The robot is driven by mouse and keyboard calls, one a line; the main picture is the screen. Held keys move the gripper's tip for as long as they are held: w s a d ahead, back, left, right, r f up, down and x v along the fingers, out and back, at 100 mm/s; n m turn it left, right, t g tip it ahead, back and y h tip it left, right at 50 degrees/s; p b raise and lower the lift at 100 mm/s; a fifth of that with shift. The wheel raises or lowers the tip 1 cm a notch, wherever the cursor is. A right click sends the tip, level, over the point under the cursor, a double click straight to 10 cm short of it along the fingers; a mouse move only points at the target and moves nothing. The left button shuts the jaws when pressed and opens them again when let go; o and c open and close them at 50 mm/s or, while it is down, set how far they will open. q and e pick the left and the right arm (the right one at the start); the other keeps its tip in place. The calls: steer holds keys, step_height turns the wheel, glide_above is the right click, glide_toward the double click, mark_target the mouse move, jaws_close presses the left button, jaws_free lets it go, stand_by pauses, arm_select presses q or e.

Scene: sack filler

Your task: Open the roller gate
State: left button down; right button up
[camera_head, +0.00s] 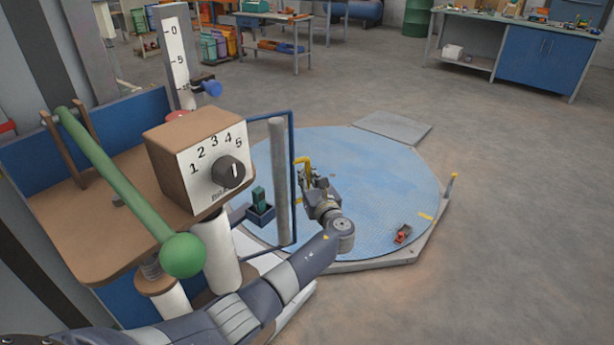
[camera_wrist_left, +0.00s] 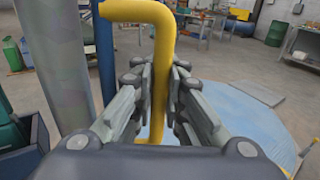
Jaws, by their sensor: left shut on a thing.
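The gate shows as a blue frame (camera_head: 292,140) with a thick grey upright roller (camera_head: 279,185) beside it. A bent yellow handle (camera_head: 301,160) sits at the frame's right side. My left gripper (camera_head: 308,177) is shut on this handle. In the left wrist view the yellow handle (camera_wrist_left: 163,45) runs down between the two fingers of my left gripper (camera_wrist_left: 162,85). The grey roller (camera_wrist_left: 58,60) and blue post (camera_wrist_left: 104,55) stand to its left there. The handle's lower part is partly hidden by the gripper. My right gripper is out of view.
A round blue floor plate (camera_head: 375,190) lies around the gate, with a small red object (camera_head: 403,233) on it. A dial box (camera_head: 207,165) and a green lever (camera_head: 130,185) stand at left, close to my arm. The floor beyond is open.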

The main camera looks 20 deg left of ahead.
arm_select(q)
steer(key=c, duration=1.9)
jaws_free()
steer(key=shift+f, duration=0.1)
steer(key=v, duration=1.2)
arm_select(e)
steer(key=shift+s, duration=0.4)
arm_select(q)
steer(key=shift+a, duration=0.1)
